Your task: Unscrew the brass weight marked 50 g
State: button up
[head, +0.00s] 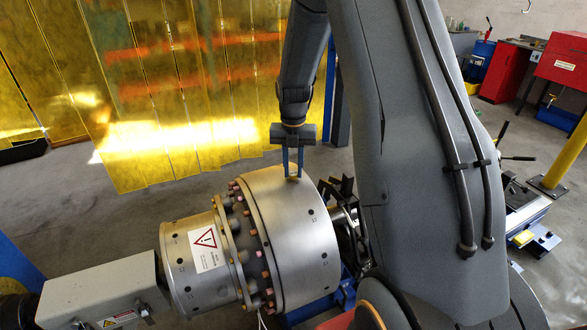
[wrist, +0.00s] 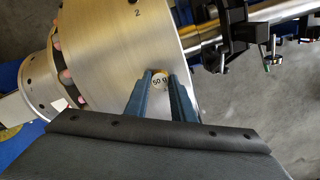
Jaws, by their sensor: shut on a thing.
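The brass weight (wrist: 159,81) marked 50 g sits at the rim of the large metal rotor drum (wrist: 107,48). My gripper (head: 293,175) reaches down from above onto the top of the drum (head: 290,240) in the head view. Its two blue fingers (wrist: 160,85) are shut on the weight, one on each side. In the head view the weight is a small brass spot mostly hidden between the fingertips. I cannot tell how far it is threaded into the drum.
A smaller cylinder (head: 195,265) with a warning label joins the drum's left side at a ring of bolts. A grey box (head: 105,290) stands at lower left. A shaft (wrist: 278,12) with black clamps extends right. Yellow curtains (head: 150,90) hang behind.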

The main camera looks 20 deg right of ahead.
jog(key=o, duration=1.1)
jog(key=shift+c, duration=0.6)
jog(key=m, duration=1.7)
jog(key=shift+m, duration=0.4)
